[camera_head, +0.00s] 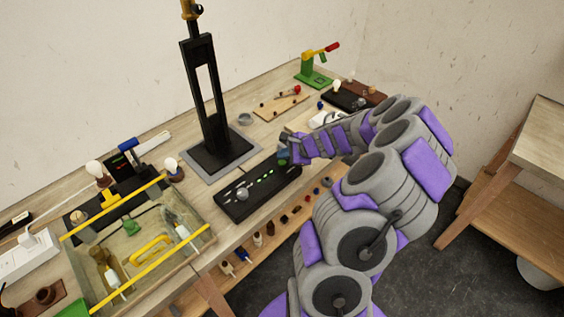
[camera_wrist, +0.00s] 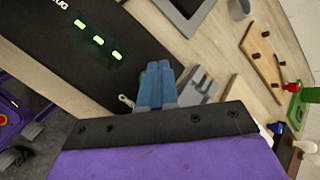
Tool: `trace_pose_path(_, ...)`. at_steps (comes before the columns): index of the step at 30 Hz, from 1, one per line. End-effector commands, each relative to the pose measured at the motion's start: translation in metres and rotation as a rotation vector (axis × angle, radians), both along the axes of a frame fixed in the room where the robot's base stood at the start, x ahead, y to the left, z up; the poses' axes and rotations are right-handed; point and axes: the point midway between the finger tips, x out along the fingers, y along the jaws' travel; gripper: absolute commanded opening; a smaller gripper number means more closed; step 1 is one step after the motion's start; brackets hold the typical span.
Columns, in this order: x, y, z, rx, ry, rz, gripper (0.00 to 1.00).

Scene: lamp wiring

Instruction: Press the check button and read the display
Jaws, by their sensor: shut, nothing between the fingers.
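A black control box (camera_head: 230,207) lies on the bench in the head view, with a row of lit green marks and a pale round knob (camera_head: 242,194). In the wrist view the box (camera_wrist: 60,50) fills the upper left, with three green lights (camera_wrist: 98,40) and part of a white label. My gripper (camera_head: 284,157) is at the box's far right end. In the wrist view its blue fingers (camera_wrist: 158,86) are together and empty, over the box's edge. A greenish part shows just behind them, mostly hidden. I cannot tell whether the fingers touch it. A small dark screen (camera_head: 120,164) has red and green marks.
A tall black stand (camera_head: 212,100) rises behind the box. A wooden peg board (camera_head: 280,104) and green clamp (camera_head: 314,78) stand farther back. A lower shelf holds small parts below the front edge.

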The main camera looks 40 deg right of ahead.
Motion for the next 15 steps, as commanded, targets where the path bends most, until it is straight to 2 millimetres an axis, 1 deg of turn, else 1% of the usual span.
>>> trace_pose_path(8, 0.0000, -0.0004, -0.0006, 0.000, 0.000, 0.000, 0.00)
trace_pose_path(15, -0.0009, 0.0011, -0.0062, 0.001, 0.000, 0.000, 0.00)
